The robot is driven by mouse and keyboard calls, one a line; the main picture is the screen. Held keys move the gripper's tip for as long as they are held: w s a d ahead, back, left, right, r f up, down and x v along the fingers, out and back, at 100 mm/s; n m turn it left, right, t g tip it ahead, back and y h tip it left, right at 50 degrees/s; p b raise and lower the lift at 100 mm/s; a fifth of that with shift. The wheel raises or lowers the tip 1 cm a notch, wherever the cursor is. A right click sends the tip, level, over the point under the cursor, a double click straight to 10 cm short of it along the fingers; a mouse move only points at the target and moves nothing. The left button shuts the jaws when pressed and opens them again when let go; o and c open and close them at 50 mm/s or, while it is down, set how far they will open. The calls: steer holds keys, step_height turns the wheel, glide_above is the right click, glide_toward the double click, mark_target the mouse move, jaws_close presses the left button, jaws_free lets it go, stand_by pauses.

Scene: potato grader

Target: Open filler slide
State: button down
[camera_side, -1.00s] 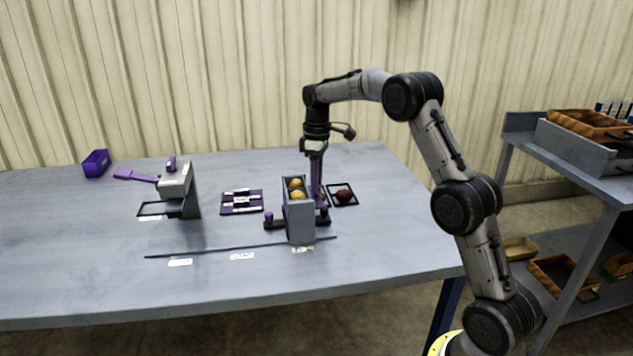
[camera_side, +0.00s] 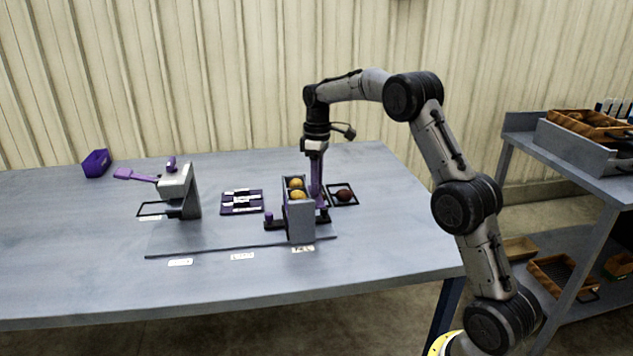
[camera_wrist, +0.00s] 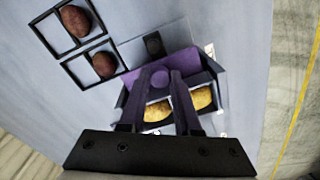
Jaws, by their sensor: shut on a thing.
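The filler (camera_side: 300,222) is a narrow grey upright box on the table, with yellow potatoes (camera_side: 297,195) in its open top. A dark slide (camera_side: 279,224) with a purple knob (camera_side: 268,216) sticks out at its left foot. My gripper (camera_side: 319,203) points down close against the filler's right side. In the wrist view, its purple fingers stand on both sides of a round purple knob (camera_wrist: 160,78) and are shut on it. A purple plate (camera_wrist: 180,63) lies behind the knob. The fingers partly hide the yellow potatoes (camera_wrist: 157,111) in the box.
A black frame with a dark red potato (camera_side: 344,195) lies right of the filler. A purple tray (camera_side: 242,209) and a grey stand (camera_side: 190,198) with a purple handle are to the left. A purple bin (camera_side: 97,163) sits at the far left. The front of the table is clear.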

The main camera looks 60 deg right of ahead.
steer(key=s+d, duration=0.4)
steer(key=c, duration=0.9)
jaws_free()
step_height(320, 180, up, 14)
steer(key=shift+d, duration=0.2)
steer(key=shift+w, duration=0.1)
